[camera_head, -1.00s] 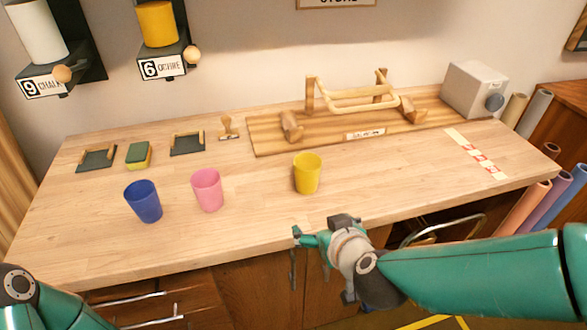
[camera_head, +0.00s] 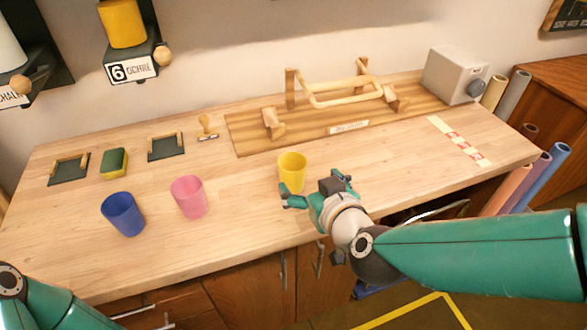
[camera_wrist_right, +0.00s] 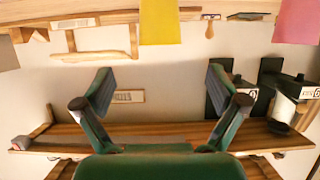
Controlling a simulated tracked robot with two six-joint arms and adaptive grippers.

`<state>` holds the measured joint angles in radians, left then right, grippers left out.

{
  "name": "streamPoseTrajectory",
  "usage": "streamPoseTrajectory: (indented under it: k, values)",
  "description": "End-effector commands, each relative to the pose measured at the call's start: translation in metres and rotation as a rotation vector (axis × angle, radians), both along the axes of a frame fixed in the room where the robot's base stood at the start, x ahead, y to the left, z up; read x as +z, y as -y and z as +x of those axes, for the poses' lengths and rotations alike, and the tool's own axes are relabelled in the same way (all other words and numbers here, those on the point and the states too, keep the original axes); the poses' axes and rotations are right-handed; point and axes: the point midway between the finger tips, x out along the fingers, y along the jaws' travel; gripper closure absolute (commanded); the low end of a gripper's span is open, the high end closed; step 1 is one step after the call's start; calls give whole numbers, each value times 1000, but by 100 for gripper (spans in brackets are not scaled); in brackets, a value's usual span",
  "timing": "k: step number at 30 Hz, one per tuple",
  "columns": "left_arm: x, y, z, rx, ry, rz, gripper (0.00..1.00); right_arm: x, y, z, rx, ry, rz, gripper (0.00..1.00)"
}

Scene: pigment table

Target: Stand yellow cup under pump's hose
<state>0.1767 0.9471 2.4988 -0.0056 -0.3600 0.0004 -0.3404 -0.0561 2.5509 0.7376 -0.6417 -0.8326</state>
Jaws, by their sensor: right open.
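The yellow cup (camera_head: 292,174) stands upright on the wooden table, and its side also shows at the top of the right wrist view (camera_wrist_right: 160,20). My right gripper (camera_head: 314,187) is open and empty at the cup's near right side. One finger is just in front of the cup and the other to its right; I cannot tell if either touches it. In the right wrist view the open fingers (camera_wrist_right: 160,82) have nothing between them. My left gripper is out of view; only part of my left arm shows.
A pink cup (camera_head: 188,198) and a blue cup (camera_head: 122,214) stand left of the yellow cup. A wooden board with a rack (camera_head: 240,132) lies behind, and a grey box with a knob (camera_head: 452,75) stands back right.

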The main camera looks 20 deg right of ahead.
Motion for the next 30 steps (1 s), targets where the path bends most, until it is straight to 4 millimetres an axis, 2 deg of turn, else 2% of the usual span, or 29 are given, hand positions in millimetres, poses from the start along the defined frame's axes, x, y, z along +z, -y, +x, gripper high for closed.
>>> streamPoseTrajectory:
  k: [1,10,22,30]
  values:
    - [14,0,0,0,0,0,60,3,1,6,-4,-9,-7,4]
    - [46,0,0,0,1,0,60,-11,-2,37,1,-6,-2,4]
    - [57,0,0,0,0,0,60,-22,-3,57,3,0,2,4]
    - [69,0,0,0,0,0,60,-33,-5,90,3,-1,2,4]
